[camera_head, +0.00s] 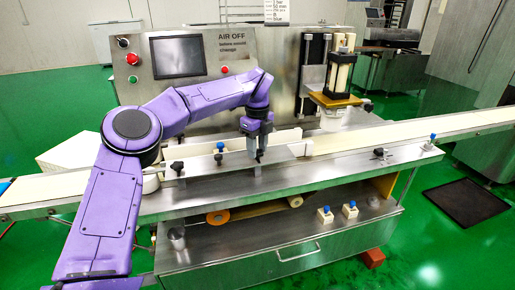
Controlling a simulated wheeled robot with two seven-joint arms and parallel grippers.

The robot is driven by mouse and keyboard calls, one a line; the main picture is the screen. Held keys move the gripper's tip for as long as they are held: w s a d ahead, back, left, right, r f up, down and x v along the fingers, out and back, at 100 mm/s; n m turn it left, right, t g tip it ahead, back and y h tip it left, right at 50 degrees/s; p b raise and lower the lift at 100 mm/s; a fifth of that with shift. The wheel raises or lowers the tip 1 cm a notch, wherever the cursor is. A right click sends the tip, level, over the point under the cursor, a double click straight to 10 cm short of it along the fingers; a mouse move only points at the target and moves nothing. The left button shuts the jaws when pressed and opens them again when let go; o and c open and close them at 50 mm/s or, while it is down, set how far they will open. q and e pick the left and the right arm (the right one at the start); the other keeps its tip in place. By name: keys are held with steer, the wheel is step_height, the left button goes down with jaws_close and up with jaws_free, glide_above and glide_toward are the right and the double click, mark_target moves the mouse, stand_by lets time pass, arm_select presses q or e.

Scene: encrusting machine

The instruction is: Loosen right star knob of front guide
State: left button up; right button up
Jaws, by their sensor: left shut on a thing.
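The front guide (225,171) is a long metal plate along the near side of the conveyor. A black star knob (177,167) stands at its left end. My left gripper (257,154) points down over the right part of the guide, its fingers shut around the right star knob, a small dark part that is mostly hidden between them. How far the knob is turned cannot be told. My right gripper is not in view.
A blue-topped knob (219,149) stands between the two star knobs, close to my left arm. The white conveyor belt (400,132) runs behind the guide. The control panel with its screen (178,57) rises behind. Blue-topped blocks (325,215) sit on the lower shelf.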

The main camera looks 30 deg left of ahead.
arm_select(q)
steer(key=o, duration=1.1)
steer(key=shift+c, duration=0.2)
step_height(320, 180, up, 10)
steer(key=p, duration=0.1)
steer(key=shift+r+p, duration=0.25)
steer(key=shift+p, duration=0.15)
